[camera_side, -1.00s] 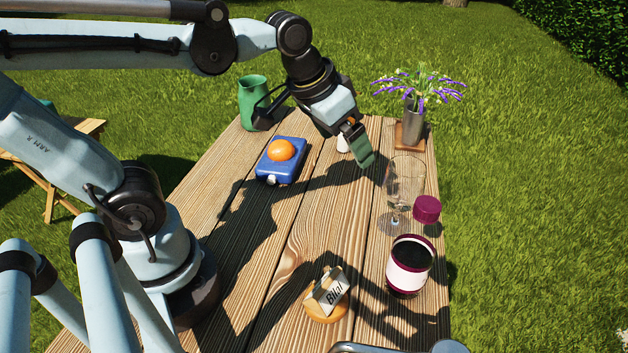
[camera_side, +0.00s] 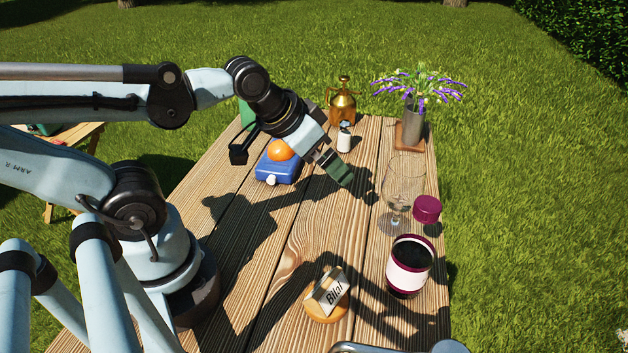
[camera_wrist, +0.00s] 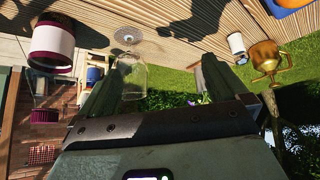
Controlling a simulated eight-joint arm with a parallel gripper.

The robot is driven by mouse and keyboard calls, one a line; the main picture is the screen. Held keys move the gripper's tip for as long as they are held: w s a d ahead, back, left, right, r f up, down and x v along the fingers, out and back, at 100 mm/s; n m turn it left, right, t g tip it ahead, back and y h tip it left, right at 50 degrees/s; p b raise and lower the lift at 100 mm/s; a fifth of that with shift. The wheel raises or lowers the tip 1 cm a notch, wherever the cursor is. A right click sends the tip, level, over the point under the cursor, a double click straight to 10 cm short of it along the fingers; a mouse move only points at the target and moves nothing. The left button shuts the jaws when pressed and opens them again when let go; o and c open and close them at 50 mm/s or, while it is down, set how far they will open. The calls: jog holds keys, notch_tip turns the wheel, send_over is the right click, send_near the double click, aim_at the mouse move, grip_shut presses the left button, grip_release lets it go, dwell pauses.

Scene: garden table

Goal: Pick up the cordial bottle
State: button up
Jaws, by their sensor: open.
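The cordial bottle (camera_side: 410,266) stands upright near the table's right edge. It has a dark body, a white label, a see-through upper part and a maroon cap. In the wrist view it (camera_wrist: 52,42) is at the left, outside the fingers. My gripper (camera_side: 340,172) is open and empty above the table, behind and left of the bottle, well apart from it. In the wrist view the spread fingers (camera_wrist: 160,65) frame a clear stemmed glass (camera_wrist: 130,76) in the background.
The stemmed glass (camera_side: 403,185) stands just behind the bottle. A name-card holder (camera_side: 327,296) is in front and left. A blue box (camera_side: 277,170) with an orange (camera_side: 281,150), a white shaker (camera_side: 344,140), a brass sprayer (camera_side: 343,105) and a flower vase (camera_side: 412,125) stand farther back. The middle boards are clear.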

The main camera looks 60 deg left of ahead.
jog(key=shift+c, duration=0.5)
jog(key=c, duration=0.5)
jog(key=m+t+h, duration=0.2)
jog(key=m+h, duration=0.8)
send_near(426, 204)
jog(key=w+d+f, duration=0.2)
jog(key=shift+x, duration=3.5)
